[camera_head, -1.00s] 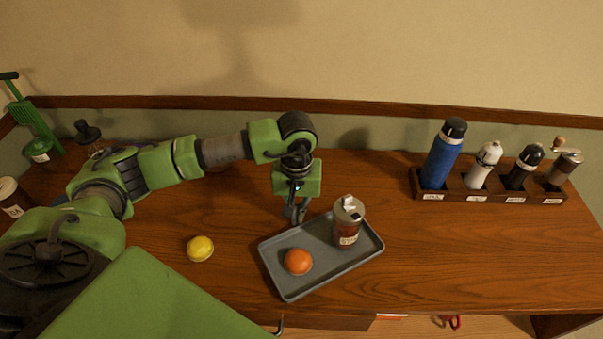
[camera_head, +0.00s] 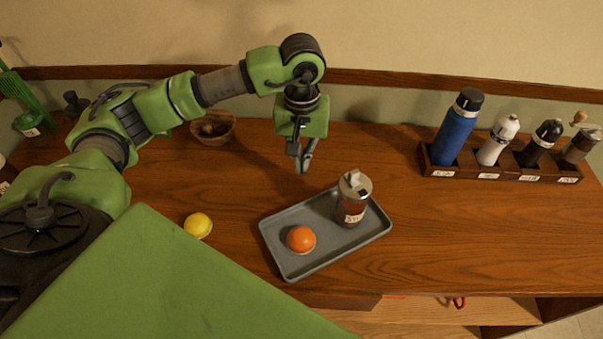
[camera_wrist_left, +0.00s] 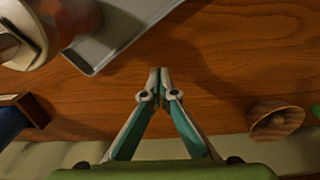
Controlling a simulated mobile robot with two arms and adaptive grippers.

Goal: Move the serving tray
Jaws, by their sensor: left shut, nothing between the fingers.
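The grey serving tray (camera_head: 325,259) lies flat on the wooden counter near its front edge. An orange (camera_head: 301,239) sits in its left part, and a metal-lidded shaker with a label (camera_head: 352,200) stands upright in its right part. My left gripper (camera_head: 303,168) is above the counter behind the tray, pointing down, apart from the tray. In the left wrist view its fingertips (camera_wrist_left: 161,80) meet with nothing between them. There the tray's corner (camera_wrist_left: 120,30) and the shaker (camera_wrist_left: 65,20) show at the upper left. My right gripper is not in view.
A lemon (camera_head: 198,224) lies left of the tray. A wooden bowl (camera_head: 213,128) stands at the back behind my left arm. A rack (camera_head: 500,171) with a blue bottle (camera_head: 458,128) and several grinders stands at the back right. The counter right of the tray is clear.

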